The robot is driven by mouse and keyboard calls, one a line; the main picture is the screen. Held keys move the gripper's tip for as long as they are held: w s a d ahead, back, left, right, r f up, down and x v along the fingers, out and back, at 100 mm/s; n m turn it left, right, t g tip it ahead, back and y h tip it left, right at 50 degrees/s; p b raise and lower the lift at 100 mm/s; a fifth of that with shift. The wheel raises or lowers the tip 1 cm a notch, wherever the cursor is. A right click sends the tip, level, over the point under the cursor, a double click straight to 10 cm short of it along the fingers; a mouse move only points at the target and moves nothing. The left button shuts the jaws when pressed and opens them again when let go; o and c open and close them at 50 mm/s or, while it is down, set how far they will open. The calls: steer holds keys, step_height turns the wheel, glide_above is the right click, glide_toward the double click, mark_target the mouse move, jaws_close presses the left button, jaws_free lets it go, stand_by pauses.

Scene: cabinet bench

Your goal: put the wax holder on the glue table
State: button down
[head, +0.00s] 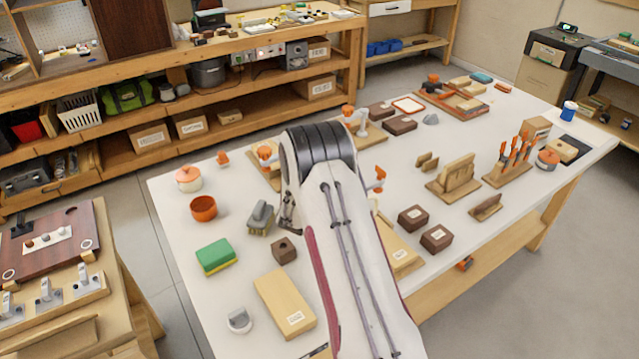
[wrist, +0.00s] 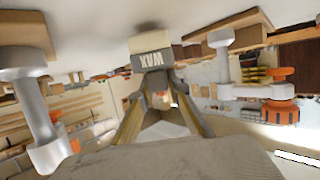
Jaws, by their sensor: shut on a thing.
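The wax holder (wrist: 152,62), a pale block with a dark band lettered WAX, is at the tips of my gripper (wrist: 155,88) in the wrist view. The fingers are shut on it. In the head view my gripper (head: 289,216) is mostly hidden behind my own arm, above the white table (head: 185,285), and the wax holder cannot be made out there. No surface carries a readable glue label, so I cannot tell which one is the glue table.
Near my gripper are a grey brush-like block (head: 260,218), a brown block (head: 284,250), a green sponge (head: 215,255) and an orange bowl (head: 203,208). A wooden block (head: 285,303) lies in front. Grey-and-orange clamps (wrist: 270,100) flank the gripper. Bare table shows at the left front.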

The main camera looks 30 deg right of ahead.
steer(key=shift+f, duration=0.4)
steer(key=shift+f, duration=0.15)
steer(key=c, duration=1.9)
jaws_free()
steer(key=shift+s+a+r, duration=0.35)
steer(key=shift+s+a, duration=0.05)
steer(key=shift+a, duration=0.05)
steer(key=shift+v, duration=0.8)
step_height(320, 180, up, 5)
steer(key=shift+f, duration=0.15)
steer(key=shift+r, duration=1.15)
